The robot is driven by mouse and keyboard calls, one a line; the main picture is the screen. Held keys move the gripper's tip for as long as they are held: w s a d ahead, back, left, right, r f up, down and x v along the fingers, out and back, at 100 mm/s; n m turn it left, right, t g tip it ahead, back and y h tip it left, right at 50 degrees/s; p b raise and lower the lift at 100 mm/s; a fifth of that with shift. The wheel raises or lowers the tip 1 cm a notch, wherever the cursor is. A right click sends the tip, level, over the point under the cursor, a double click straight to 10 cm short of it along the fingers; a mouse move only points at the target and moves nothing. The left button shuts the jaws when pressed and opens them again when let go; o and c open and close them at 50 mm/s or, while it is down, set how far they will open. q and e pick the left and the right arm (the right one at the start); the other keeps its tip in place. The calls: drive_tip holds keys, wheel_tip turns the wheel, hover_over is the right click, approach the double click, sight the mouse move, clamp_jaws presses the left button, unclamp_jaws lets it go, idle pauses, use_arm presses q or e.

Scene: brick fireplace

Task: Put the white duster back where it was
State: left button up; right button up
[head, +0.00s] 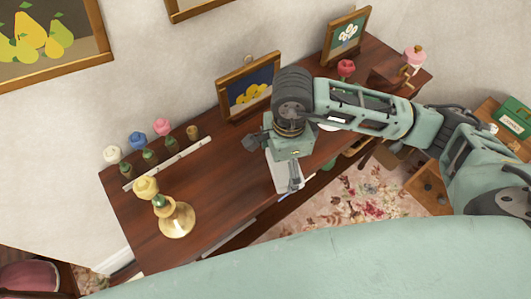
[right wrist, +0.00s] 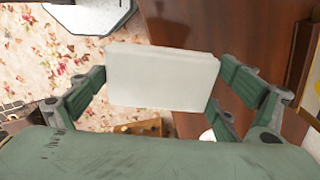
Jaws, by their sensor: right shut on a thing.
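The white duster (right wrist: 160,78) is a pale rectangular block. In the right wrist view it sits between the green fingers of my right gripper (right wrist: 165,90), which is shut on it. In the head view the right gripper (head: 290,178) points down at the front edge of the dark wooden shelf (head: 225,165). The duster (head: 280,172) shows there as a white patch partly hidden by the gripper. I cannot tell whether it touches the wood. My left gripper is not in view.
A white strip (head: 170,163) lies before several small flower vases. A framed yellow-flower picture (head: 249,91) stands behind the gripper. A red mill (head: 412,62) stands far right. Floral carpet (head: 350,200) lies below.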

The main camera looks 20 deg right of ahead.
drive_tip(key=p, duration=0.1)
approach(266, 165)
drive_tip(key=shift+s+d+f, duration=0.15)
drive_tip(key=shift+s+f, duration=0.1)
drive_tip(key=shift+s, duration=0.2)
drive_tip(key=shift+s+d+f, duration=0.15)
drive_tip(key=shift+s+f, duration=0.05)
drive_tip(key=shift+s, duration=0.25)
drive_tip(key=shift+w+a+f+p, duration=0.2)
drive_tip(key=shift+w+f+p, duration=0.15)
drive_tip(key=shift+w+f, duration=0.5)
wheel_tip(266, 165, down, 3)
drive_tip(key=shift+w+p, duration=0.1)
drive_tip(key=shift+p, duration=0.6)
drive_tip(key=shift+f, duration=0.35)
drive_tip(key=o, duration=0.7)
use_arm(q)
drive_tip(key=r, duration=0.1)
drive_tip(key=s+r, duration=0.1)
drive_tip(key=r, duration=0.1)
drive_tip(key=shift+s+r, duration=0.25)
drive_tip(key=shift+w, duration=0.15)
